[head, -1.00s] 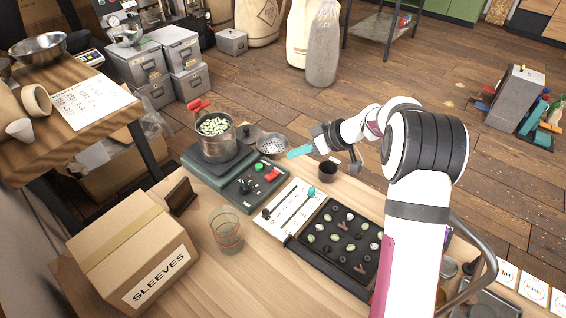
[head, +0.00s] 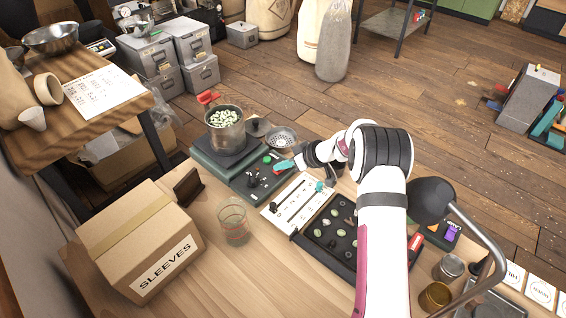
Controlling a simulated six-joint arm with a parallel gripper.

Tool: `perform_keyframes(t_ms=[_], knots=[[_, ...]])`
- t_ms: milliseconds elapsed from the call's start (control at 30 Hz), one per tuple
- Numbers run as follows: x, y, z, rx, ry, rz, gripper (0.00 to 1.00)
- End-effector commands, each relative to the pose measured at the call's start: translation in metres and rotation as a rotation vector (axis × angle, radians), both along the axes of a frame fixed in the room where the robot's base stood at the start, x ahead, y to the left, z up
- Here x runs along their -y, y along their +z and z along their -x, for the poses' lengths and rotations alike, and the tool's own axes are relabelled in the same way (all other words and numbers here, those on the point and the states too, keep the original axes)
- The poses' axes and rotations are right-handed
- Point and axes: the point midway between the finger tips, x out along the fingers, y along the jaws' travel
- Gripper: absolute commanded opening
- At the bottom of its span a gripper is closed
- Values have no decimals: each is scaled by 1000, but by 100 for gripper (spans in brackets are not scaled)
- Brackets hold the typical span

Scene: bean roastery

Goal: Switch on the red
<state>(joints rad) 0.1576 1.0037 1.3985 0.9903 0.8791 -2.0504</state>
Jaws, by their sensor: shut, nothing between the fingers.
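A dark control panel (head: 252,184) sits in front of the pot on the wooden bench. It carries a green button (head: 267,160) and a black knob (head: 252,180). The red switch is on the panel's right part, beside the green button. My gripper (head: 284,165) is shut and empty, with its teal fingertips at the red switch and largely covering it. I cannot tell whether they touch it or how the switch is set.
A metal pot of pale beans (head: 225,130) stands on the green base behind the panel. A white slider panel (head: 291,205) and a dark bean tray (head: 325,240) lie to the right. A glass (head: 233,222) and a cardboard box (head: 140,240) stand front left.

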Motion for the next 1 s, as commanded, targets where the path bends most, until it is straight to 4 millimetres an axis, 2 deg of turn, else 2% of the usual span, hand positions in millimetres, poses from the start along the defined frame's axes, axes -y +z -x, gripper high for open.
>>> perform_keyframes(t_ms=[200,1000], knots=[[-4,-9,4,-3,1,-2,0],[8,-3,-8,-1,1,0,0]])
